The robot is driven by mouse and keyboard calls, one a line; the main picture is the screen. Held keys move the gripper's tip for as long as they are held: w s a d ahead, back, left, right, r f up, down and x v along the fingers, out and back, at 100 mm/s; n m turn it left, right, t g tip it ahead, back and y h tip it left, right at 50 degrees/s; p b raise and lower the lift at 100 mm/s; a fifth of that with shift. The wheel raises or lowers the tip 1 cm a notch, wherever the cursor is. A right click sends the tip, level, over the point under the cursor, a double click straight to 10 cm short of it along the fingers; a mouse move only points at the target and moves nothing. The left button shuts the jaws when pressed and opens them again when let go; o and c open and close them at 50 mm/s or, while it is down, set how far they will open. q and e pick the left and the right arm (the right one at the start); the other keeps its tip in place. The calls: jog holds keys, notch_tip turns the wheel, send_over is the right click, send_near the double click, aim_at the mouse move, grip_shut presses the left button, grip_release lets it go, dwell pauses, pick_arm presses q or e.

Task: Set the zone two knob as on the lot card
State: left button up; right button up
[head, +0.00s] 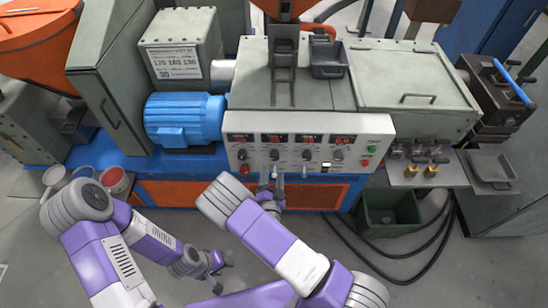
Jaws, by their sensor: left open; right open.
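The control panel (375,150) has a row of red displays with a row of dark round knobs below them. Its second knob from the left (274,155), likely zone two, shows just above my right gripper; its pointer is too small to read. My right gripper (269,174) is open at the panel's lower edge, just below that knob; I cannot tell whether it touches the panel. My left gripper (219,284) is open and empty, low over the floor.
A blue motor (185,119) stands left of the panel. A red button (365,163) is at the panel's right end.

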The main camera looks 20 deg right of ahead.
aim_at(274, 159)
jog(key=b+x, duration=0.1)
jog(key=x, duration=0.6)
jog(key=shift+w, duration=0.1)
jog(key=c, duration=1)
jog(key=shift+c, duration=0.2)
